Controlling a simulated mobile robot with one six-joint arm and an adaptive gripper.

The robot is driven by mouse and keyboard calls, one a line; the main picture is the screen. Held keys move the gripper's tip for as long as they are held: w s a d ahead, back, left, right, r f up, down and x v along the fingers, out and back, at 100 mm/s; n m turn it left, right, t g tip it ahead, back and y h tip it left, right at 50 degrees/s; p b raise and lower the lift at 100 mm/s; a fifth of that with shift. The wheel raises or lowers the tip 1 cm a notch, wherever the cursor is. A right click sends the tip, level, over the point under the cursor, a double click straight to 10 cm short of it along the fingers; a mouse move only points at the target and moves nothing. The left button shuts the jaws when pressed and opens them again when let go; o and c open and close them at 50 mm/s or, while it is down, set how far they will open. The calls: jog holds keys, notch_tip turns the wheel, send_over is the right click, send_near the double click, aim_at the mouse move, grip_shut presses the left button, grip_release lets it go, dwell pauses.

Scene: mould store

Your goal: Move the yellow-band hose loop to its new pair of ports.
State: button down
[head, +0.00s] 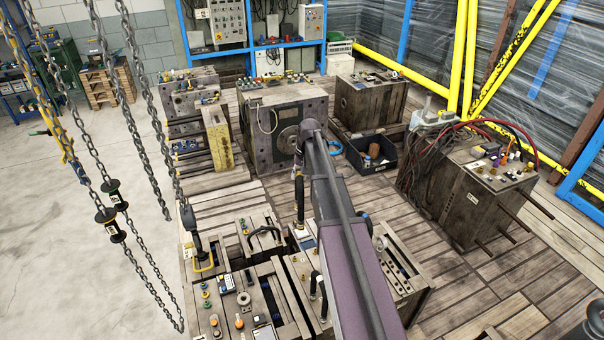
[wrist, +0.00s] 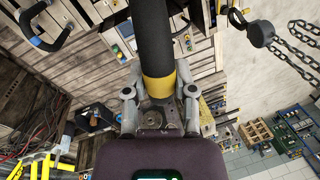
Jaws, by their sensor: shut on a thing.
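The yellow-band hose loop (wrist: 157,45) is a thick black hose with a yellow band, upright in the middle of the wrist view. My gripper (wrist: 160,90) is shut on it at the yellow band (wrist: 164,84), one finger on each side. In the head view my gripper (head: 301,152) is partly hidden by my arm. A black length of the held hose (head: 299,198) hangs below it, above the near mould blocks. The yellow band cannot be made out there. The far end of the loop runs out of the wrist view, and I cannot tell which ports lie below it.
Near mould blocks (head: 262,306) carry several fittings and other black hose loops (head: 265,233). A chain hook (head: 203,263) hangs at their left. A block with red and black hoses (head: 462,208) stands right, a dark bin (head: 371,163) behind. The left floor (head: 60,240) is clear.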

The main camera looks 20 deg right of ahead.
jog(key=n, duration=0.1)
jog(key=s+a+n, duration=0.1)
jog(key=n, duration=0.1)
jog(key=shift+g, duration=0.3)
jog(key=shift+f+b, duration=0.35)
jog(key=shift+b, duration=0.05)
notch_tip(320, 180, down, 30)
jog(key=b, duration=3)
jog(key=shift+f+b, duration=0.95)
dwell(1.8)
